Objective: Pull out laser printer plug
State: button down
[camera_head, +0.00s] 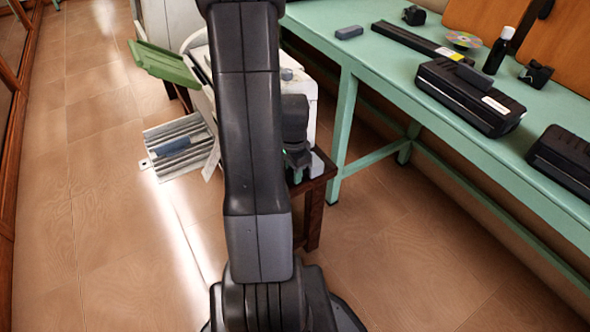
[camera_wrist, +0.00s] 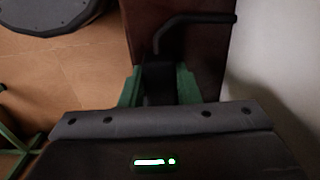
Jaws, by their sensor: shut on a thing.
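The black plug (camera_wrist: 158,84) is in the wrist view, between the two green fingers of my gripper (camera_wrist: 160,80), which is shut on it. A black cable (camera_wrist: 195,19) rises from the plug and bends to the right. I cannot tell whether the plug sits in a socket. The laser printer (camera_head: 197,46) is pale, with an open green flap (camera_head: 165,64), and is partly hidden by my arm in the head view. The gripper's fingers are mostly hidden there.
The printer stands on a dark wooden table (camera_head: 316,200). A green bench (camera_head: 395,62) holds black devices, a bottle (camera_head: 498,50) and a disc (camera_head: 463,39) on the right. A ridged grey tray (camera_head: 178,148) juts out left of my arm. The floor at left is clear.

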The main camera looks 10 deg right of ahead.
jog(key=a, duration=0.1)
jog(key=s+a, duration=0.1)
jog(key=shift+a, duration=0.35)
jog(key=c, duration=1.1)
grip_release()
jog(key=shift+a, duration=0.15)
notch_tip(320, 180, up, 14)
jog(key=p, duration=0.4)
jog(key=shift+f, duration=0.1)
jog(key=shift+f, duration=0.1)
